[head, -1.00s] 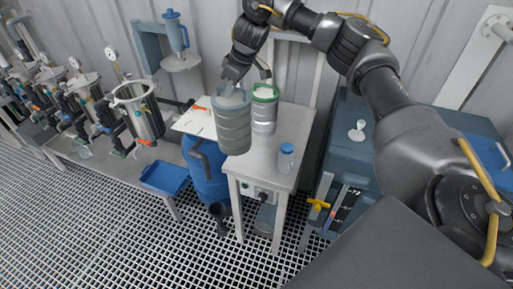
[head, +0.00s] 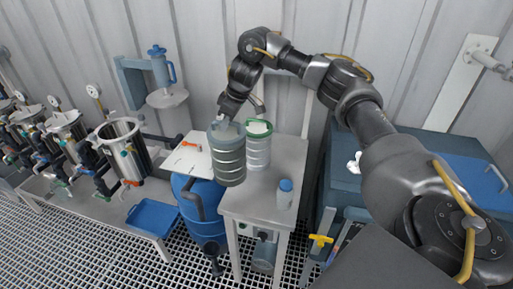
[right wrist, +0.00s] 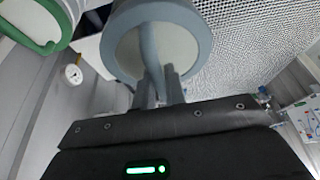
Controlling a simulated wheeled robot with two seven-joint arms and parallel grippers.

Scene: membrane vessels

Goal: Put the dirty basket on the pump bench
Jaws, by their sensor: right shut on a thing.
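The dirty basket (head: 229,162) is a grey-green ribbed cylinder with a blue-grey rim. My right gripper (head: 226,116) is shut on its top from above, and the basket hangs upright at the left edge of the grey bench (head: 275,205). I cannot tell whether its base touches the bench top. In the right wrist view the basket's rim and handle bar (right wrist: 152,45) sit at the fingers. A lighter basket with a green rim (head: 258,150) stands on the bench close to its right. My left gripper is not in view.
A blue-capped bottle (head: 285,195) stands at the bench's front right. A blue barrel (head: 200,205) is just left of the bench, with a white board and orange tool (head: 190,155) behind. Steel vessels (head: 123,150) and a blue tray (head: 152,217) are further left.

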